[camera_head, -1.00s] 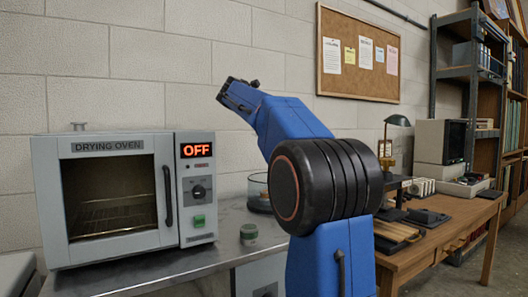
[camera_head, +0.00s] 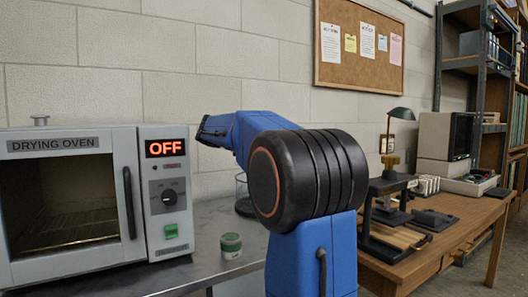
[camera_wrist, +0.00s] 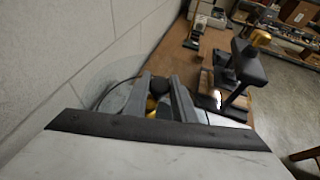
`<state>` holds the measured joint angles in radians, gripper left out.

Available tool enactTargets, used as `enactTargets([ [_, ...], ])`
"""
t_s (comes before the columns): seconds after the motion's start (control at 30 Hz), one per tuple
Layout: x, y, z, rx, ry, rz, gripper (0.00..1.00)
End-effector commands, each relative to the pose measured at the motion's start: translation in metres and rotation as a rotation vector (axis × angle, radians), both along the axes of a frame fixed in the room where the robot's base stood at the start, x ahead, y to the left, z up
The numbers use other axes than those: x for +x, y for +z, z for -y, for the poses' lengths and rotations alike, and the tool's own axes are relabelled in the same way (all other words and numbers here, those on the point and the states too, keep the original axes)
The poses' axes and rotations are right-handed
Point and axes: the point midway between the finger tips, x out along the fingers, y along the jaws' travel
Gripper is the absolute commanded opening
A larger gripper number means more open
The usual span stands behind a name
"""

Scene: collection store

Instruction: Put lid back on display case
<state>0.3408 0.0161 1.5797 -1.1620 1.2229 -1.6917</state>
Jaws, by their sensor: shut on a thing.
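The clear glass display case (camera_head: 243,190) with a dark base stands on the steel bench right of the drying oven, partly hidden behind my arm. In the wrist view, my gripper (camera_wrist: 160,87) is shut on a small brass-coloured knob (camera_wrist: 151,104), which seems to belong to the lid. A faint transparent disc (camera_wrist: 92,78), likely the lid, spreads to the left around the fingers. A dark curved edge shows through it. I cannot tell the gap between lid and case.
The drying oven (camera_head: 75,200), reading OFF, stands at the left. A black press (camera_head: 388,205) with a brass top stands on the wooden table (camera_head: 455,215) at right. The wall is close on the left in the wrist view.

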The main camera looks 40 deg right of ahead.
Motion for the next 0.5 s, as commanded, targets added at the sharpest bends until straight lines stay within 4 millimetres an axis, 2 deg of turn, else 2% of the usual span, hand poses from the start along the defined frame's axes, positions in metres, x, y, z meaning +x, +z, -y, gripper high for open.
enactTargets([
  [0.3,0.000,-0.025,0.000,0.001,0.000,-0.002,0.00],
  [0.5,0.000,-0.035,0.000,0.000,0.000,-0.001,0.00],
])
